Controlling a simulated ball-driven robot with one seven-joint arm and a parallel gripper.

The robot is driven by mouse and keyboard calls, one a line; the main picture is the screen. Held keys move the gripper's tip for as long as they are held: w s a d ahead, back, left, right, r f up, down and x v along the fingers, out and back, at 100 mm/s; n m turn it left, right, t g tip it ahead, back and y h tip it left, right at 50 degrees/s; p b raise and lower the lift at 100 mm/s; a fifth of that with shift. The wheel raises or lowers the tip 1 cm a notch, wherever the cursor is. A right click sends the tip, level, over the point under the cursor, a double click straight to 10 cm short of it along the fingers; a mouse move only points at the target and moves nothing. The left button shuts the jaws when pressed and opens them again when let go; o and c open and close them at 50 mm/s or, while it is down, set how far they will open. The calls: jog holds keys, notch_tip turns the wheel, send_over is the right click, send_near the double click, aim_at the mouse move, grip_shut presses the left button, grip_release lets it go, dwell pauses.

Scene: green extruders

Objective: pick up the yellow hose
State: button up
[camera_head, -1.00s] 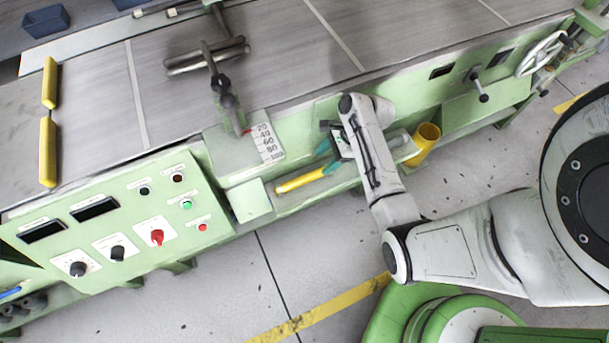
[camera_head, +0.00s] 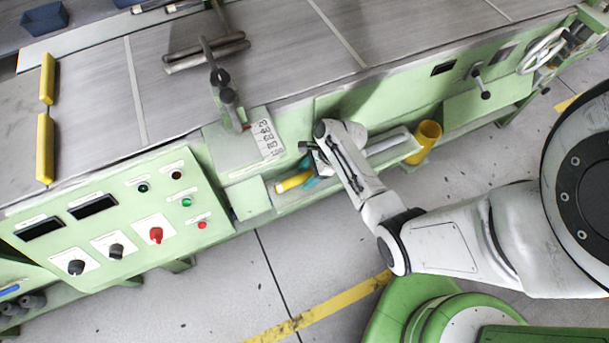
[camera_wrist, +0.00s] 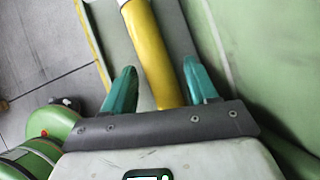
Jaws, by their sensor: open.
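The yellow hose (camera_wrist: 149,50) is a smooth tube with a pale end, lying in the narrow green tray (camera_wrist: 109,29) along the machine's front. In the head view only its left part (camera_head: 293,182) shows; my gripper and arm hide the rest. My gripper (camera_head: 306,172) is open over the hose. In the wrist view its two teal fingers (camera_wrist: 160,80) stand on either side of the hose, with gaps between. The hose runs away between them. Whether the fingertips are level with the hose or above it, I cannot tell.
A yellow cup-like cylinder (camera_head: 427,139) stands at the tray's right end, near a grey bar (camera_head: 388,143). A green control panel (camera_head: 113,215) is at left. The machine's green wall (camera_wrist: 265,60) is close on the gripper's right in the wrist view.

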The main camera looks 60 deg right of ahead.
jog(key=shift+c, duration=0.5)
jog(key=c, duration=0.8)
jog(key=shift+s, duration=0.1)
jog(key=shift+c, duration=0.2)
